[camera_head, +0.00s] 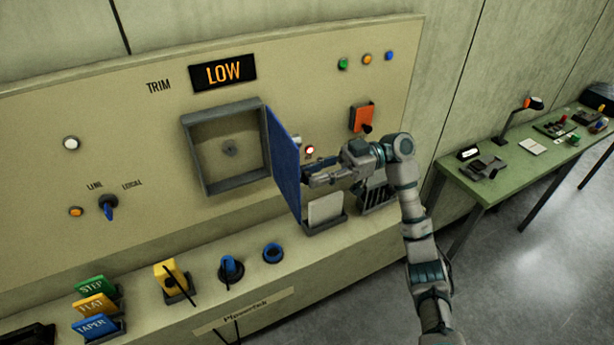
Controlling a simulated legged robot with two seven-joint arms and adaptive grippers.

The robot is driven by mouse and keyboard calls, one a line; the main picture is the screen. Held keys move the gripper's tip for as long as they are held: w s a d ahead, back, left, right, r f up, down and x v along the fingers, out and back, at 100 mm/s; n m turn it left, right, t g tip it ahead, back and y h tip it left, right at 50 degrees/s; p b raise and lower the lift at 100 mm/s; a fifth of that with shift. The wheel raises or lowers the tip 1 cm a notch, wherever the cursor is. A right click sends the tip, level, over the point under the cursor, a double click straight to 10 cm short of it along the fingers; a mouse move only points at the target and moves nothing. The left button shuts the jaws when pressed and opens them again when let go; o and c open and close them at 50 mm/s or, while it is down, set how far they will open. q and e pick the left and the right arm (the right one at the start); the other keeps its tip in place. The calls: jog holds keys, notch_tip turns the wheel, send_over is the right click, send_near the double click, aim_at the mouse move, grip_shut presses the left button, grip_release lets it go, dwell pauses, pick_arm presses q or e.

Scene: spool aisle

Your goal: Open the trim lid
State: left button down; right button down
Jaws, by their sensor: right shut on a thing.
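The trim lid (284,160) is a blue panel, swung out from the right side of a square grey frame (190,150) under the "TRIM" label (158,86). The frame's recess is exposed, with a small round grey part (229,150) at its centre. My right gripper (308,174) is at the right-hand face of the lid, shut on it. The exact contact point is partly hidden by the lid and fingers. My left gripper is not in view.
An orange switch (362,117) is above my right wrist. A white card (325,208) in a holder and a slotted rack (376,194) sit below the hand. A green table (478,187) stands right.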

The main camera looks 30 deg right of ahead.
jog(key=shift+w+d, duration=0.1)
jog(key=shift+d, duration=0.1)
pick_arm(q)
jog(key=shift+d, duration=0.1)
pick_arm(e)
jog(key=shift+a, duration=0.15)
jog(key=c, duration=1)
grip_release()
jog(key=shift+a, duration=0.3)
jog(key=shift+o, duration=0.4)
jog(key=shift+w+a, duration=0.15)
jog(key=shift+a, duration=0.1)
jog(key=shift+d, duration=0.15)
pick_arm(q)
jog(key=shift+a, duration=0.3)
pick_arm(e)
jog(key=d, duration=1.1)
jog(key=shift+d, duration=0.3)
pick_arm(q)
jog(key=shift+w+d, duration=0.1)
pick_arm(e)
jog(key=shift+d+f, duration=0.1)
